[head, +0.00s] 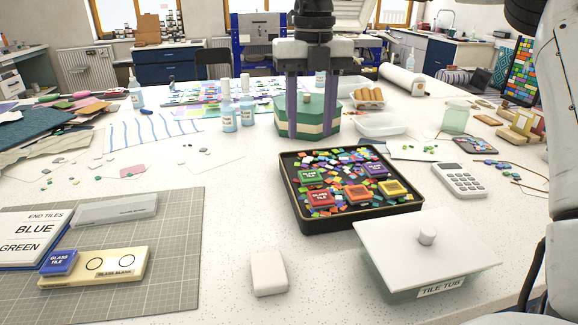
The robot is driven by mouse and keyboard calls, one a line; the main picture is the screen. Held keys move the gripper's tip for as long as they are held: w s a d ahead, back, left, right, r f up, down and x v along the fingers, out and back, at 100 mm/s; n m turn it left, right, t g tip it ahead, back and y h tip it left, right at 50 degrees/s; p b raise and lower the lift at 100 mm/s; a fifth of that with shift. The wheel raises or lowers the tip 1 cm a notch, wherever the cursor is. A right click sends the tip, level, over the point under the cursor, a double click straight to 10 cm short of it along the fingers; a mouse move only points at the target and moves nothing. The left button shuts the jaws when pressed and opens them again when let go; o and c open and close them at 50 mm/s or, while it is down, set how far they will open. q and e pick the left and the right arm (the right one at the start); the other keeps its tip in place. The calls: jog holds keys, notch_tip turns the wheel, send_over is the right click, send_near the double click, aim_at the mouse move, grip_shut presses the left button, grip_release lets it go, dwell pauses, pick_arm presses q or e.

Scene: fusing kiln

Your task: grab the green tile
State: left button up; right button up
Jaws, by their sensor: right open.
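The green tile (312,176), labelled "GLASS TILE", lies at the left back part of a black tray (352,223) full of small coloured glass pieces. Red (320,198), orange (358,193), purple (376,171) and yellow (395,187) tiles lie near it. My right gripper (311,130) hangs at the top middle, pointing down. Its two fingers are apart with nothing held between them, and it appears above and behind the tray. A blue tile (58,262) sits at the left end of a cream glass blank board (110,267). My left gripper is out of view.
A lidded tile tub (390,278) stands in front of the tray. A white block (268,273) is left of it. A calculator (460,180) lies right.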

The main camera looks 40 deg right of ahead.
aim_at(310, 175)
jog(key=f, duration=0.2)
jog(key=s+f, duration=0.1)
jog(key=f, duration=0.6)
jog(key=shift+w+f+b, duration=0.2)
jog(key=shift+f+b, duration=0.15)
jog(key=c, duration=0.8)
jog(key=shift+r, duration=0.1)
jog(key=shift+c, duration=0.2)
